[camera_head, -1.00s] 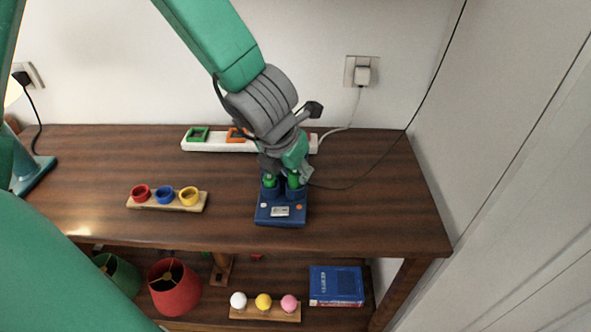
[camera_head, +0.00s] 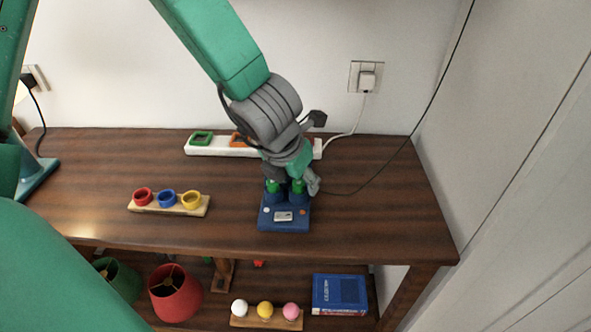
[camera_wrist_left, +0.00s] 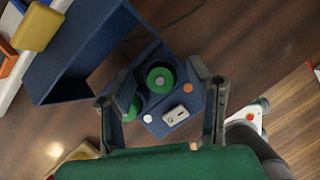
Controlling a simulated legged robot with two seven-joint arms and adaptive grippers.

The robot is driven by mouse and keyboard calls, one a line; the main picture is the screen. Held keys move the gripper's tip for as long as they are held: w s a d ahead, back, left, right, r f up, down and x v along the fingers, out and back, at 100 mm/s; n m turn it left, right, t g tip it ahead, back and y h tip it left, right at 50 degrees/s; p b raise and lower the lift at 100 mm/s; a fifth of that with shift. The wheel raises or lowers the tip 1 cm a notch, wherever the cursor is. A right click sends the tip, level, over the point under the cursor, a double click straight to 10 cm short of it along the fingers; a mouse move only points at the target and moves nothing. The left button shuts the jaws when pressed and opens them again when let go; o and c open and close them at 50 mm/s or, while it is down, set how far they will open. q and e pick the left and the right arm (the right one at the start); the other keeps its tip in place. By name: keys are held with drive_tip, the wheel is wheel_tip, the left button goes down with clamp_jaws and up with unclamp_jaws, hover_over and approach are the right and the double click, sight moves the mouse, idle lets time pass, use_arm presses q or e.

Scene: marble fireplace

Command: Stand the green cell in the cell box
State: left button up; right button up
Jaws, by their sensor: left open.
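The blue cell box (camera_head: 284,222) stands on the wooden tabletop, near its front edge. It has two round wells, and a green cell stands upright in each: the left one (camera_head: 273,187) and the right one (camera_head: 298,187). In the wrist view the box (camera_wrist_left: 178,112) is below my left gripper (camera_wrist_left: 161,92). One green cell (camera_wrist_left: 160,79) shows its pale round top between the open fingers, apart from both. The other green cell (camera_wrist_left: 129,106) is partly hidden by a finger. My left gripper (camera_head: 291,178) is also over the box in the head view. My right gripper is not in view.
A white strip (camera_head: 220,151) with green and orange square frames lies behind. A wooden holder (camera_head: 170,209) with red, blue and yellow rings is left. A cable (camera_head: 365,180) crosses the tabletop's right. A larger blue object (camera_wrist_left: 75,50) shows in the wrist view. Front-right tabletop is clear.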

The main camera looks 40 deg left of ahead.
use_arm(q)
drive_tip(key=v, duration=1.1)
drive_tip(key=shift+r, duration=0.25)
drive_tip(key=shift+s, duration=0.15)
